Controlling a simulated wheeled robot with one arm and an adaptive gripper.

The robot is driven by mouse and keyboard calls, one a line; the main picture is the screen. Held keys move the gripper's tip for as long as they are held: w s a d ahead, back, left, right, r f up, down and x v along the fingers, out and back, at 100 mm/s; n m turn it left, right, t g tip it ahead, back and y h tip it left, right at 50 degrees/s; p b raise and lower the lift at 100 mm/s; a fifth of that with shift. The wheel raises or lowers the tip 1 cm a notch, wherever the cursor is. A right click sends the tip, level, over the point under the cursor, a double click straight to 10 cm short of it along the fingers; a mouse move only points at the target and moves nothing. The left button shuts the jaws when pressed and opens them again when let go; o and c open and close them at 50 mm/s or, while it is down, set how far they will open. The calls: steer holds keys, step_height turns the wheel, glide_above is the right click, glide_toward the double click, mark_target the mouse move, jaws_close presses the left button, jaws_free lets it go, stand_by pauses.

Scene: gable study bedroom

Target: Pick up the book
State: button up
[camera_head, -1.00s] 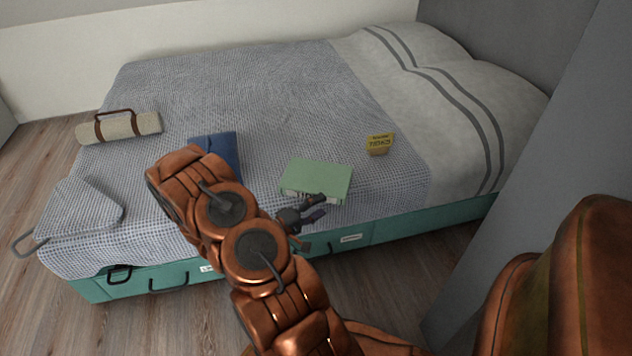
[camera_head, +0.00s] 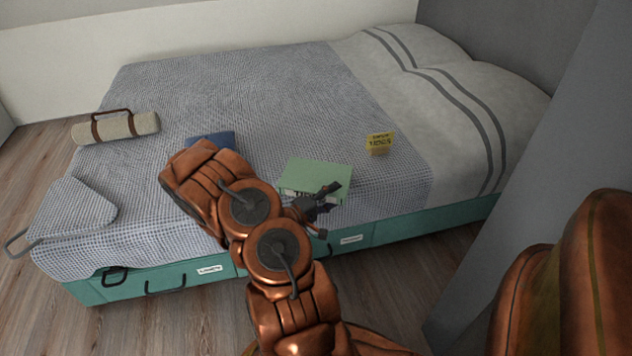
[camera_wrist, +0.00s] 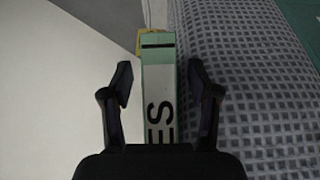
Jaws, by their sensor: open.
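The book (camera_head: 317,175) is green with a pale lettered spine and lies flat near the front edge of the bed. My gripper (camera_head: 334,190) is at the book's front right, in front of the spine side. In the wrist view my gripper (camera_wrist: 160,85) is open. Its two dark fingers lie to either side of the book's spine (camera_wrist: 158,100), with a gap visible on both sides. The lower part of the spine is hidden behind the gripper's body. I cannot tell how deep the fingers reach around the book.
A small yellow box (camera_head: 380,143) stands on the bed behind and right of the book. A blue folded item (camera_head: 212,139) lies to the left, partly hidden by my arm. A rolled blanket (camera_head: 117,127) lies farther left. The bed's teal drawers (camera_head: 160,280) face me.

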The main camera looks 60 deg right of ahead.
jaws_close()
stand_by(0.5)
